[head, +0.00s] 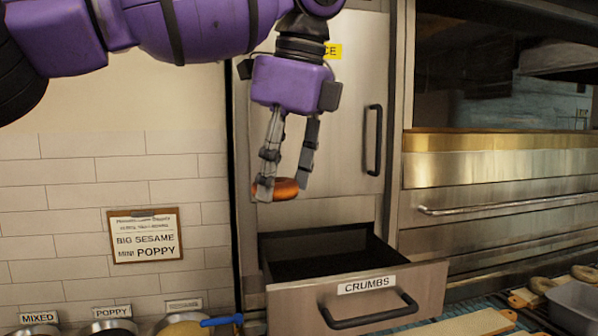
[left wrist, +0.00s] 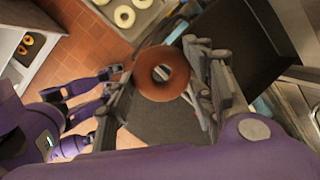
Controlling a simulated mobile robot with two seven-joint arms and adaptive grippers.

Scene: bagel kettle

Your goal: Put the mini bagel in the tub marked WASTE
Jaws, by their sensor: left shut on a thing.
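A glossy brown bagel (head: 284,189) is between the fingertips of my left gripper (head: 283,187), which is shut on it. In the head view it hangs above an open drawer marked CRUMBS (head: 366,285), in front of a steel cabinet door. In the left wrist view the bagel (left wrist: 162,73) shows its hole, with a finger on each side. My right gripper (left wrist: 112,88) shows at the left of the left wrist view, its fingers apart and empty. I see no tub marked WASTE in either view.
Tubs labelled MIXED (head: 37,330) and POPPY (head: 113,327) stand at lower left, beside a third with a blue handle (head: 222,320). A clipboard (head: 145,235) hangs on the tiled wall. A steel oven front (head: 500,190) is at right. Pale bagels lie on a tray (left wrist: 152,22).

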